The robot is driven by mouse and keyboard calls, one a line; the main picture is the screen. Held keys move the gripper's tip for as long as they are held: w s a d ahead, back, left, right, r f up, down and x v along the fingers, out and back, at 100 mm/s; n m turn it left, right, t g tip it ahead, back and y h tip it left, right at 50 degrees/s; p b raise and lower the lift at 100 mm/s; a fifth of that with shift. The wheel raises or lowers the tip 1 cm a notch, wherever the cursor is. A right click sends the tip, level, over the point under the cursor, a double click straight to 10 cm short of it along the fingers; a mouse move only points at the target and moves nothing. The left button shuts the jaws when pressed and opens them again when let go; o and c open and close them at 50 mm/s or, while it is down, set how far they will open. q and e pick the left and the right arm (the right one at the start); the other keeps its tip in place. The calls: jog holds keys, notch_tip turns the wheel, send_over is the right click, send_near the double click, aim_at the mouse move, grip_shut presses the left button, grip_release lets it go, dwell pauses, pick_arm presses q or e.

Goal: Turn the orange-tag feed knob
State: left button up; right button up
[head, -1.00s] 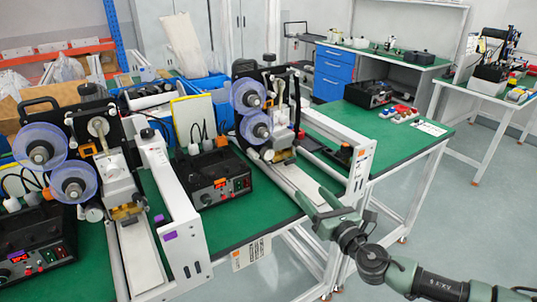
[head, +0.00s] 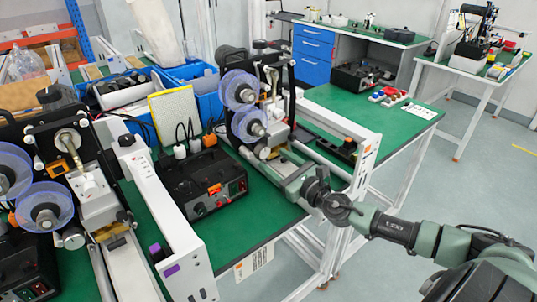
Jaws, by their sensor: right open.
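The coder with the orange tag (head: 367,150) is the right one of the two in the front row; the tag sits on the end of its white side rail. A small dark knob-like part with a bit of orange (head: 350,143) shows just behind that rail; it is too small to tell its turn. My right gripper (head: 297,181) is open and empty, by the front end of this coder's feed track, left of and below the tag. It looks apart from the knob, though its fingertips are hard to make out. My left gripper is out of view.
A black control box (head: 205,182) stands left of the gripper. The left coder has a purple tag (head: 171,270) on its white rail. Blue print reels (head: 240,90) rise behind the gripper. Green bench top (head: 255,215) is bare at the front edge; the floor (head: 420,180) is open to the right.

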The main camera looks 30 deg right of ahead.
aim_at(265, 154)
jog(key=shift+w+a, duration=0.1)
jog(key=shift+w, duration=1.1)
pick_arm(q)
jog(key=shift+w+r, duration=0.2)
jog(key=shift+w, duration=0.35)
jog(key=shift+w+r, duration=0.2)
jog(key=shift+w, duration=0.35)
pick_arm(e)
jog(key=shift+w+a, duration=0.1)
jog(key=shift+w, duration=0.5)
jog(key=shift+c, duration=0.3)
grip_shut()
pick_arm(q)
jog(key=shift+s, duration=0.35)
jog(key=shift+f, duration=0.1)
